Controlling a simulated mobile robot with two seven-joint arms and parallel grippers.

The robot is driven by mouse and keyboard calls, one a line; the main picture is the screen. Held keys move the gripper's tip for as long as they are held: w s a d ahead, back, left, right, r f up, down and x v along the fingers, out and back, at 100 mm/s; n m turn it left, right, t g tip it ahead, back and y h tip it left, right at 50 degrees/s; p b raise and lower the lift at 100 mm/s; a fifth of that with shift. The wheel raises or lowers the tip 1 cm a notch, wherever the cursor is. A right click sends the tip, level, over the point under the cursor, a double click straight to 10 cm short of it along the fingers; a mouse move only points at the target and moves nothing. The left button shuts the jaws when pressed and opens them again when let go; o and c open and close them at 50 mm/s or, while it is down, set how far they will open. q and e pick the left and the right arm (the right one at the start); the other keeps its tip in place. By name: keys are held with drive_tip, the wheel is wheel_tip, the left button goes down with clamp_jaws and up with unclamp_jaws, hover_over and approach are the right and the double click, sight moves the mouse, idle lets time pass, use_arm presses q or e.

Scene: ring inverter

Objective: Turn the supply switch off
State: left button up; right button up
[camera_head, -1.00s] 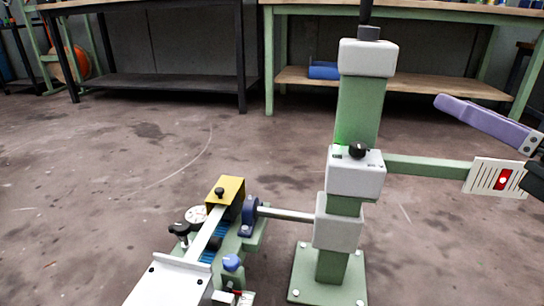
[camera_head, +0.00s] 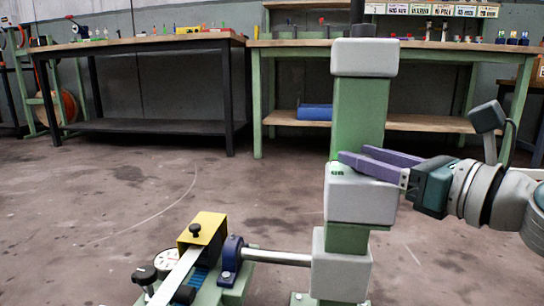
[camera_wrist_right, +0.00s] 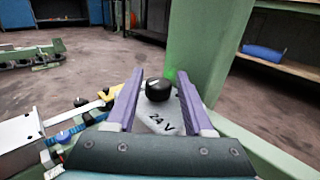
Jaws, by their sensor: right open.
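The supply switch is a black round knob (camera_wrist_right: 158,90) with a pale pointer mark, on top of a light grey box marked "24 V" in the right wrist view. The box (camera_head: 358,203) is on the green column in the head view, where the knob is hidden behind my gripper. My right gripper (camera_head: 357,156) reaches in from the right, with its purple fingers over the box top. In the wrist view the right gripper (camera_wrist_right: 160,74) is open, one finger on each side of the knob. I cannot tell whether they touch it. My left gripper is out of view.
The green column (camera_head: 358,112) rises just behind the gripper, with a grey block (camera_head: 364,57) above. A grey shaft (camera_head: 275,257) runs left to a bench unit with a yellow block (camera_head: 204,228). Two workbenches stand at the back. Open floor lies between.

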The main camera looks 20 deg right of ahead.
drive_tip(key=shift+w+a, duration=0.2)
drive_tip(key=shift+w, duration=0.2)
clamp_jaws()
